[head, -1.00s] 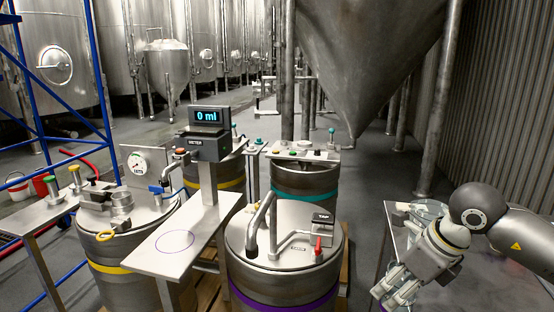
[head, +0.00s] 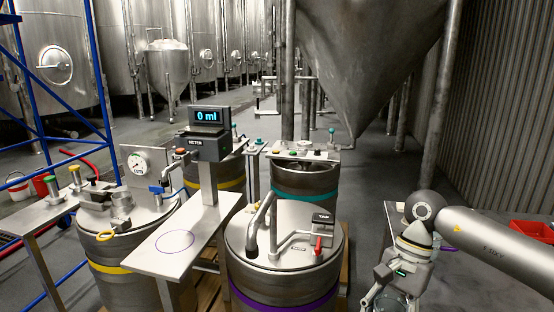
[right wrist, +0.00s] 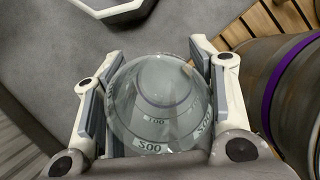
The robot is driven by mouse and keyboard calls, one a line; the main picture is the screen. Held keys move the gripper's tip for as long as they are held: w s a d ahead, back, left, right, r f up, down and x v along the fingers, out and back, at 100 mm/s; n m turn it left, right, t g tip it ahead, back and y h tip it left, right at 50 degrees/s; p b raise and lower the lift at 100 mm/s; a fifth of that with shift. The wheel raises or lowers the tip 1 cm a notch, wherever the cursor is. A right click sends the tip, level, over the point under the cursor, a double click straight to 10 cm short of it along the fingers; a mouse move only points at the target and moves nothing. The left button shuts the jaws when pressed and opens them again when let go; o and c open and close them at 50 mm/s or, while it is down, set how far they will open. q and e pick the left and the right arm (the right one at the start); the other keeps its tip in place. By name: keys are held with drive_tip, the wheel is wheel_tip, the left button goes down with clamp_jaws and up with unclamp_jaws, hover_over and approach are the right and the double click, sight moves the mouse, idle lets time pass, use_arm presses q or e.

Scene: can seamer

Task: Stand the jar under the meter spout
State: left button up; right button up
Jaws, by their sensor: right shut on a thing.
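The jar (right wrist: 160,105) is clear glass with volume marks, and it fills the middle of the right wrist view. My right gripper (right wrist: 160,100) is shut on it, a finger on each side. In the head view the right gripper (head: 385,300) is at the lower right, with the jar (head: 390,302) partly cut off by the bottom edge. The meter (head: 208,146) reads 0 ml on its display. Below it is a bare metal shelf (head: 150,262) with a purple ring (head: 175,241) drawn on it. My left gripper is out of view.
A large keg (head: 285,250) with a tap (head: 320,228) and upright pipes stands between the right gripper and the meter shelf. Another keg (head: 125,220) with a gauge is at left. A table (head: 470,270) with a red bin (head: 532,232) is at right.

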drive_tip(key=n, duration=0.2)
drive_tip(key=s+f+n+g+h, duration=0.1)
drive_tip(key=shift+a+n, duration=0.25)
drive_tip(key=shift+n, duration=0.15)
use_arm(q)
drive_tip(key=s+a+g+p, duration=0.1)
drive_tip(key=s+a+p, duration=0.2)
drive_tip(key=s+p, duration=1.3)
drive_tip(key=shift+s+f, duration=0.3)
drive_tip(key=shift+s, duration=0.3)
use_arm(e)
drive_tip(key=s+r+n+h, duration=0.2)
drive_tip(key=s+r+n, duration=0.3)
drive_tip(key=s+r, duration=0.4)
wheel_tip(320, 180, up, 3)
drive_tip(key=shift+a+r, duration=0.1)
drive_tip(key=shift+a, duration=0.1)
drive_tip(key=shift+a, duration=0.1)
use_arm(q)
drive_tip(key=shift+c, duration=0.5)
